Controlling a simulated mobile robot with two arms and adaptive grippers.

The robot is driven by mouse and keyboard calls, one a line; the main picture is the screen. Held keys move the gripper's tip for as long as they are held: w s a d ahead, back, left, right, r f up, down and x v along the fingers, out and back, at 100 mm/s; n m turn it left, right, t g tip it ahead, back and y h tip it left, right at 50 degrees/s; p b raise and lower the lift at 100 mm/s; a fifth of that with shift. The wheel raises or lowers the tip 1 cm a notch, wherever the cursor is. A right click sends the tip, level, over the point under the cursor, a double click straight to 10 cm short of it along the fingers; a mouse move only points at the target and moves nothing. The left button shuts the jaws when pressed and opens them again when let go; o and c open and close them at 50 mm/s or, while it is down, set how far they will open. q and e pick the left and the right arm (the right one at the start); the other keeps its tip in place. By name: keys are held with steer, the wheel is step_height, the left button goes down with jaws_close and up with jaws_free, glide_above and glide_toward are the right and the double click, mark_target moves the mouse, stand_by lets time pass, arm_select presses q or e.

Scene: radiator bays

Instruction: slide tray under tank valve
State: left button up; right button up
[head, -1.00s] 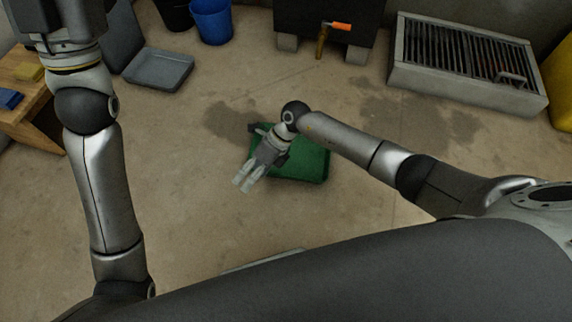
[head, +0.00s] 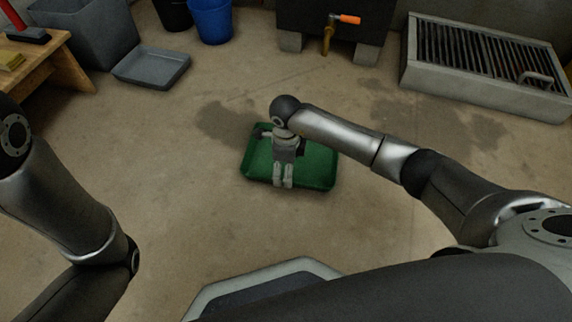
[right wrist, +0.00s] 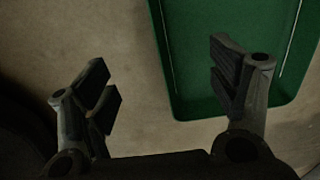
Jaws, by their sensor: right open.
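A green tray (head: 318,168) lies on the floor in the middle of the head view. My right gripper (head: 283,186) is over the tray's near side. In the right wrist view my right gripper (right wrist: 165,88) is open and empty, with one finger over the green tray (right wrist: 205,100) and the other over bare floor beyond its rim. Whether a finger touches the tray cannot be told. The dark tank (head: 300,18) stands at the back on grey blocks, with a brass valve (head: 327,42) with an orange handle on its front. My left gripper is out of view.
A grey tray (head: 150,68) lies at the back left beside a grey bin (head: 90,30) and a blue bucket (head: 211,22). A wooden bench (head: 62,65) is at the left. A grated trough (head: 480,75) stands right of the tank. Floor between green tray and tank is clear, with damp stains.

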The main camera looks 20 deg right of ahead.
step_height(320, 180, down, 9)
steer(key=b, duration=0.6)
steer(key=shift+f, duration=0.1)
jaws_close()
stand_by(1.1)
